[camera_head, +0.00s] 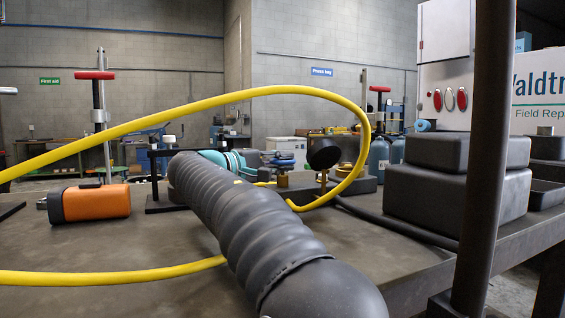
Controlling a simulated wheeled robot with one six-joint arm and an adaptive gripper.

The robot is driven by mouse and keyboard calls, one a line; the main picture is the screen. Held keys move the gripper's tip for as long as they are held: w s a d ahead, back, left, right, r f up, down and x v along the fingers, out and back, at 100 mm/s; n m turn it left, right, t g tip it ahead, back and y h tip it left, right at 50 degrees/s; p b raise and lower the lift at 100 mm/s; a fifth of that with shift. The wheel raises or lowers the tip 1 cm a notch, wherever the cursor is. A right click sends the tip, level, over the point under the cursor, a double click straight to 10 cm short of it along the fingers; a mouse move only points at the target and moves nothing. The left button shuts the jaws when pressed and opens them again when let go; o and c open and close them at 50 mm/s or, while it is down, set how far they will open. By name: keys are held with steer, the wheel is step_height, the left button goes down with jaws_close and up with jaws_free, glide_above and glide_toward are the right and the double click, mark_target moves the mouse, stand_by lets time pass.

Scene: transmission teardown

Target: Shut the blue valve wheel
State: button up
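The blue valve wheel (284,158) is small in the head view, on top of a brass valve body (283,179) in the middle of the bench. My dark arm reaches in from the lower right and bends back at its far end to a teal and grey wrist. My gripper (270,159) is at the end of this wrist, pointing right, close to the left side of the blue wheel. Its fingers are too small and dark to tell whether they are open or touch the wheel. A round black wheel or knob (323,153) stands just right of the blue one.
A yellow hose (225,99) loops over the bench and my arm, passing close to the valves. An orange and black tool (96,203) lies at left. Stacked dark cases (455,193) and a dark upright post (485,150) stand at right. The front left of the bench (130,240) is largely clear.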

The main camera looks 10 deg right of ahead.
steer(key=shift+a, duration=0.1)
steer(key=v, duration=1.2)
steer(key=o, duration=0.5)
steer(key=shift+d, duration=0.2)
steer(key=o, duration=0.7)
steer(key=shift+m+g, duration=0.5)
steer(key=shift+m, duration=0.3)
steer(key=d, duration=0.1)
steer(key=d+r, duration=0.2)
steer(key=d, duration=0.1)
steer(key=shift+s+d+r+b, duration=0.1)
steer(key=shift+s+b, duration=0.3)
step_height(320, 180, up, 6)
steer(key=m+t+y, duration=0.2)
steer(key=m+t, duration=0.2)
steer(key=m, duration=1)
glide_above(273, 160)
steer(key=v, duration=0.2)
steer(key=f, duration=0.2)
steer(key=f+b, duration=0.1)
steer(key=f, duration=0.4)
steer(key=shift+s+f+b, duration=0.25)
steer(key=shift+f+b, duration=0.05)
steer(key=p+x, duration=0.1)
steer(key=x, duration=0.6)
steer(key=shift+w+d+f, duration=0.1)
steer(key=shift+w, duration=0.05)
